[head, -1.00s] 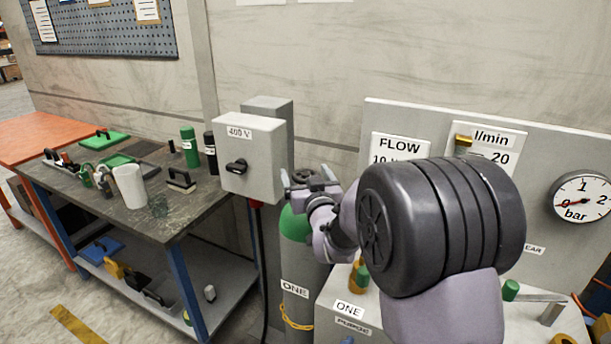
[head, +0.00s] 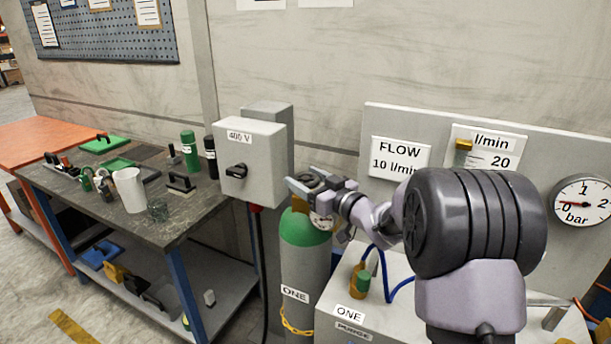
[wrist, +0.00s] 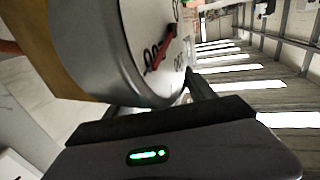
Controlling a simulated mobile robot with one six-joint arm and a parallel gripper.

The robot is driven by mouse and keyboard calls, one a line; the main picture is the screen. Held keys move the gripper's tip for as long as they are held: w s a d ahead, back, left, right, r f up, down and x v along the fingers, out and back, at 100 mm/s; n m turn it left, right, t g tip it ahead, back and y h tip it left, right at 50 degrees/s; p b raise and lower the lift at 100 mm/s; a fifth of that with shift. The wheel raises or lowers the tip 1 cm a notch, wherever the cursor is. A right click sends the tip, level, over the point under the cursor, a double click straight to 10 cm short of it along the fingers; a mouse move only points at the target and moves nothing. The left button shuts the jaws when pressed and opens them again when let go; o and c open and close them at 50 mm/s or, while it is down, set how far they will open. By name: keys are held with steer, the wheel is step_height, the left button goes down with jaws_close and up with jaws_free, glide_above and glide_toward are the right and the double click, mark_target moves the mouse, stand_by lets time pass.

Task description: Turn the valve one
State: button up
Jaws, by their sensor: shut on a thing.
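The gas cylinder labelled ONE (head: 303,262) is grey with a green shoulder and stands behind the grey cabinet's left end. Its valve has a dark handwheel (head: 308,181) on top, mostly hidden by my fingers. My gripper (head: 306,179) is shut on this handwheel, with fingers reaching in from the right. A small round gauge (head: 322,221) sits just below the gripper. In the wrist view, a gauge with a red needle (wrist: 160,50) fills the upper left, close to the gripper body. The grip itself is not clear there.
A grey 400 V switch box (head: 252,162) stands close to the left of the gripper. The cabinet labelled ONE (head: 350,310) carries a blue hose (head: 403,290) and a flow panel. A cluttered workbench (head: 185,225) stands further left.

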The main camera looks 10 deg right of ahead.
steer(key=o, duration=1.4)
steer(key=p+v, duration=0.3)
steer(key=v, duration=1.4)
steer(key=shift+d+p, duration=0.15)
steer(key=shift+p, duration=0.2)
steer(key=shift+s, duration=0.1)
